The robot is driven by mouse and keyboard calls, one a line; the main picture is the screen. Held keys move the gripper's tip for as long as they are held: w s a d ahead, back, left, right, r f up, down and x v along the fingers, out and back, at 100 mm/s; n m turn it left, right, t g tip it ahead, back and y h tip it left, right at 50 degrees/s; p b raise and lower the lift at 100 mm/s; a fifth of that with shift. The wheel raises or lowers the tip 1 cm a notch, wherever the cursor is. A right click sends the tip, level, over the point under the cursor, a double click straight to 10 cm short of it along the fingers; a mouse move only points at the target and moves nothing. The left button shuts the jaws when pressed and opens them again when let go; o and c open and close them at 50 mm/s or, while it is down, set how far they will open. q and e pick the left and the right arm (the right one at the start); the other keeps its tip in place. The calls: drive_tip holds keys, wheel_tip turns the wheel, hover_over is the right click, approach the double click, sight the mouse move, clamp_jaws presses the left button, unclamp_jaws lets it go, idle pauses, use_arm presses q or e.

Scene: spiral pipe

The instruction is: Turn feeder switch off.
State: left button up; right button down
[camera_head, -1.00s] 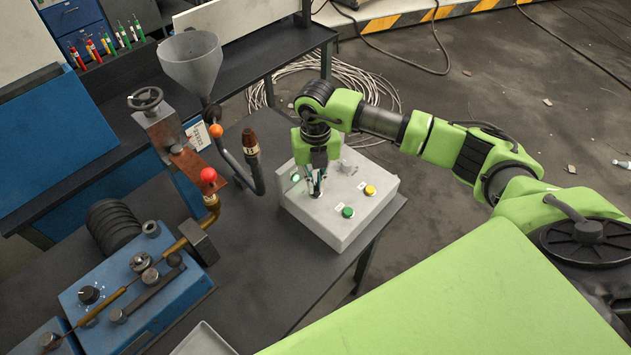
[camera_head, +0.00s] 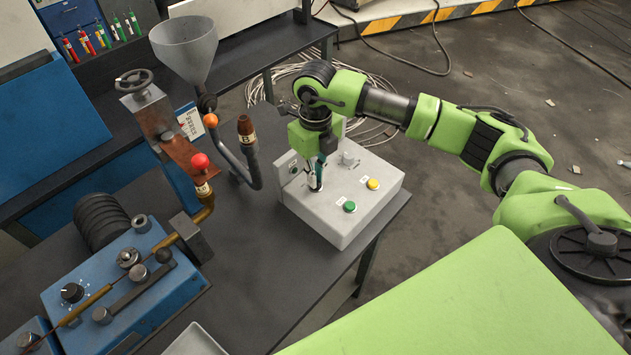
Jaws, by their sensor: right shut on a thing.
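The light grey control box (camera_head: 335,225) stands on the dark table in the middle of the view. Its top bears a green button (camera_head: 349,206), a yellow button (camera_head: 373,184) and a grey knob (camera_head: 348,160). A small round indicator (camera_head: 293,169) at its left back looks unlit. My right gripper (camera_head: 316,184) reaches down onto the box top, left of the buttons. It is shut on a small switch there, which its fingers mostly hide. I cannot read the labels. My left gripper is out of view.
A grey funnel (camera_head: 186,50) and a bent pipe (camera_head: 234,166) stand left of the box. A red ball (camera_head: 200,161) sits near a brown plate. A blue machine (camera_head: 125,285) fills the lower left. The table front of the box is clear.

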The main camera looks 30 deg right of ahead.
drive_tip(key=n+b, duration=0.4)
drive_tip(key=shift+f+n, duration=0.15)
drive_tip(key=shift+n, duration=0.15)
drive_tip(key=shift+r+n+b, duration=0.2)
drive_tip(key=shift+n+b, duration=1.05)
drive_tip(key=shift+n, duration=0.55)
drive_tip(key=c, duration=2.2)
unclamp_jaws()
drive_tip(key=shift+r, duration=0.1)
wheel_tip(320, 180, up, 12)
drive_tip(key=shift+f, duration=0.1)
